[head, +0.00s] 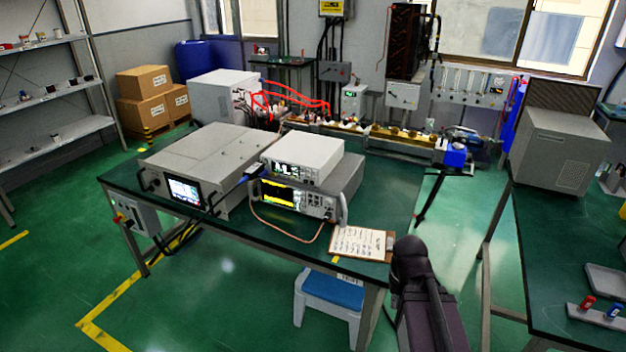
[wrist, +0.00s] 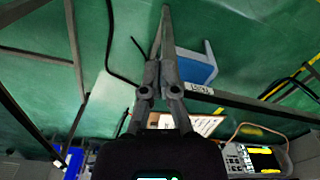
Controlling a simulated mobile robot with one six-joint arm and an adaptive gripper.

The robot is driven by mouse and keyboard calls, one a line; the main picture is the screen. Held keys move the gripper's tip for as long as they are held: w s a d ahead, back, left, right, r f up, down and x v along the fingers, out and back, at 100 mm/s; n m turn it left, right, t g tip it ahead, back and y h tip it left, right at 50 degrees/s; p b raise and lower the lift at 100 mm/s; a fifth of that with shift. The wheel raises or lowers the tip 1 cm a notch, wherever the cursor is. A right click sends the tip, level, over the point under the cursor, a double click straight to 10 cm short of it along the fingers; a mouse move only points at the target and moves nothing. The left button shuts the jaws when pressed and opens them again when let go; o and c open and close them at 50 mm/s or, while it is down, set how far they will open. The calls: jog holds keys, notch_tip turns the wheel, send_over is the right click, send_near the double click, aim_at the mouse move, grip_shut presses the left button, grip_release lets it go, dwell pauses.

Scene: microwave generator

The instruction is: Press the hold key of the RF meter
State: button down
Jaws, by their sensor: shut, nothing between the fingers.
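A stack of instruments stands on the green-topped table (head: 395,205) in the head view. The upper white box (head: 303,157) has a small display and front controls, and may be the RF meter. Below it is a larger unit with a bright yellow trace screen (head: 280,194); this screen also shows at the lower right of the wrist view (wrist: 262,160). The hold key is too small to make out. My gripper (wrist: 160,72) is shut and empty in the wrist view, apart from the instruments. It cannot be made out in the head view.
A clipboard (head: 362,243) lies at the table's near right corner, with a blue-topped stool (head: 332,290) below. A copper-coloured cable (head: 290,234) loops in front of the stack. A wide grey unit (head: 210,155) stands left. Another table (head: 545,240) is at right.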

aim_at(315, 178)
jog(key=shift+w, duration=0.1)
jog(key=w+a+r+t+y+b, duration=0.2)
jog(key=w+a+t, duration=0.3)
jog(key=w+a, duration=0.4)
jog(key=w+a+r+m+t+y+b, duration=0.1)
jog(key=w+a+t+b, duration=0.3)
jog(key=w+a, duration=0.6)
jog(key=w+a+r+m+t+y+b, duration=0.1)
jog(key=w+a+r+t+y+b, duration=0.2)
jog(key=w+a, duration=0.6)
jog(key=shift+w+a+t+y+b, duration=0.45)
jog(key=shift+w+t, duration=0.95)
jog(key=shift+w, duration=2.5)
jog(key=shift+d+r, duration=0.1)
jog(key=shift+w, duration=0.15)
jog(key=shift+w+d, duration=0.5)
jog(key=shift+w, duration=0.85)
jog(key=shift+w+d, duration=0.5)
jog(key=shift+w, duration=0.8)
jog(key=shift+w+d, duration=0.5)
jog(key=shift+w, duration=0.85)
jog(key=shift+w, duration=0.15)
